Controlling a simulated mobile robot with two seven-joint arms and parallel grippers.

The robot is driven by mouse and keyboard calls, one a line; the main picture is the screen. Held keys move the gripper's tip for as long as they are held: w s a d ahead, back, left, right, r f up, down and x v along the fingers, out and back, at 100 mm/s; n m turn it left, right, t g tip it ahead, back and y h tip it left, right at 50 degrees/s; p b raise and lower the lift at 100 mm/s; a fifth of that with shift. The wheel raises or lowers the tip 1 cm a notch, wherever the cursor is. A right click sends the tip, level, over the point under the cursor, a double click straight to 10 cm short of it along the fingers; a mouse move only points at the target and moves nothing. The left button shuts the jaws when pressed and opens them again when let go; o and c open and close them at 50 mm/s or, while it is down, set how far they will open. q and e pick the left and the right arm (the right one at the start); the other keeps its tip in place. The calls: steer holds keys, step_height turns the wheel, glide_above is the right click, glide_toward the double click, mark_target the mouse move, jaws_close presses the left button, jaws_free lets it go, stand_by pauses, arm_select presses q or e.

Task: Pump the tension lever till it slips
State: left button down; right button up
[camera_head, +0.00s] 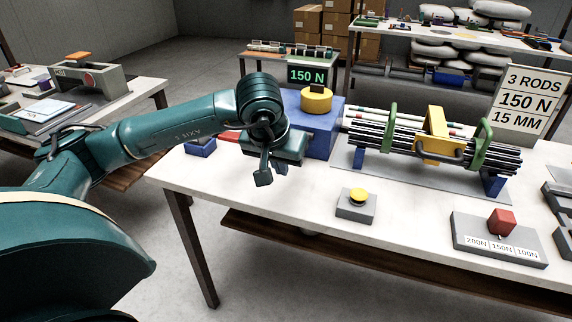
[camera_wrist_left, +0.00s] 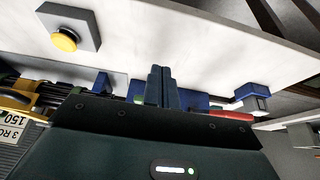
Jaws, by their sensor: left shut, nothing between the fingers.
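My left gripper (camera_head: 263,178) hangs over the left part of the table, in front of the blue machine (camera_head: 325,130). Its fingers are together and empty; they also show closed in the left wrist view (camera_wrist_left: 160,82). A red bar (camera_head: 229,136), perhaps the tension lever, shows just left of my wrist, partly hidden behind it. It also shows in the left wrist view (camera_wrist_left: 232,113), right of the fingers and apart from them. A display (camera_head: 307,76) on the machine reads 150 N, beside a yellow round cap (camera_head: 316,100). My right gripper is not in view.
A bundle of dark rods (camera_head: 390,140) lies in a cradle with green clamps and a yellow bracket. A yellow button (camera_head: 358,195) and a red selector knob (camera_head: 501,221) sit near the front. A sign (camera_head: 527,100) reads 3 RODS, 150 N, 15 MM. A small blue block (camera_head: 201,148) stands left.

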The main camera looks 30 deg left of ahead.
arm_select(q)
steer(key=s+d+r, duration=0.1)
steer(key=s+r, duration=0.3)
steer(key=shift+s+r, duration=0.15)
steer(key=shift+r, duration=0.2)
stand_by(0.4)
